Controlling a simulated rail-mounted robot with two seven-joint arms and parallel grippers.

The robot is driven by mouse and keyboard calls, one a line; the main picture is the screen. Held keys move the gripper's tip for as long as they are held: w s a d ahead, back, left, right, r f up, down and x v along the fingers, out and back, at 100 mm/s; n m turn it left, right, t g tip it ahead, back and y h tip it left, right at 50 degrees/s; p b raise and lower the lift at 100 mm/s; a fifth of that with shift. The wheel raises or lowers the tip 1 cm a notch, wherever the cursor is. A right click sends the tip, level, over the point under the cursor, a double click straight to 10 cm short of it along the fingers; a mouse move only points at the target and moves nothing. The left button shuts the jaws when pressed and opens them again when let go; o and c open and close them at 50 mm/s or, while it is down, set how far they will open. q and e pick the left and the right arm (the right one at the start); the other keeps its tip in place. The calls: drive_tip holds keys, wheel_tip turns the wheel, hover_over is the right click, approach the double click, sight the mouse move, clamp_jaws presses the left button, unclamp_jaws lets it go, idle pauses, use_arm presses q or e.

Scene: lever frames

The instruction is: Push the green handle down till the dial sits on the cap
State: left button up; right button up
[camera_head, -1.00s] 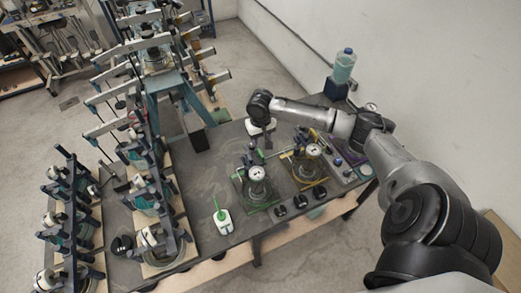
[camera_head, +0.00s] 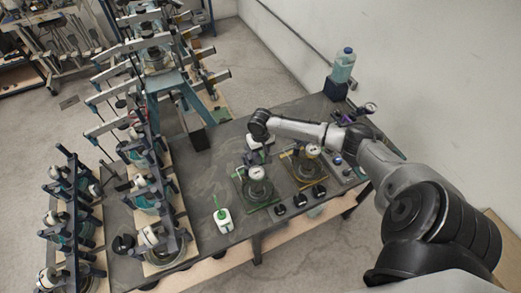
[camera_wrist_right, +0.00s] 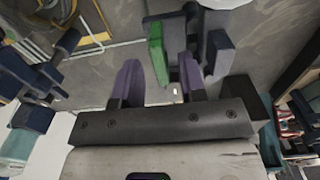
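The frame with the green base (camera_head: 266,206) stands on the dark bench, with its white-faced dial (camera_head: 257,173) on top. The cap below the dial is hidden, so I cannot tell the gap. My right gripper (camera_head: 254,154) is just behind this dial, pointing down. In the right wrist view its two purple fingers stand apart, with nothing held between them. The green handle (camera_wrist_right: 157,53) shows ahead of the fingertips, between them in the picture. I cannot tell whether they touch it. My left gripper is not in view.
A similar frame with a yellow base and a dial (camera_head: 312,151) stands close to the right. Black knobs (camera_head: 300,200) lie along the front edge. A white bottle with a green stick (camera_head: 223,219) stands front left. Bare bench lies left of the green frame.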

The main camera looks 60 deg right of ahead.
clamp_jaws()
idle(0.3)
drive_tip(key=shift+f, duration=0.25)
wheel_tip(320, 180, down, 5)
drive_tip(key=shift+r+b, duration=0.2)
drive_tip(key=shift+b, duration=0.7)
drive_tip(key=shift+o, duration=0.2)
unclamp_jaws()
drive_tip(key=shift+r, duration=0.1)
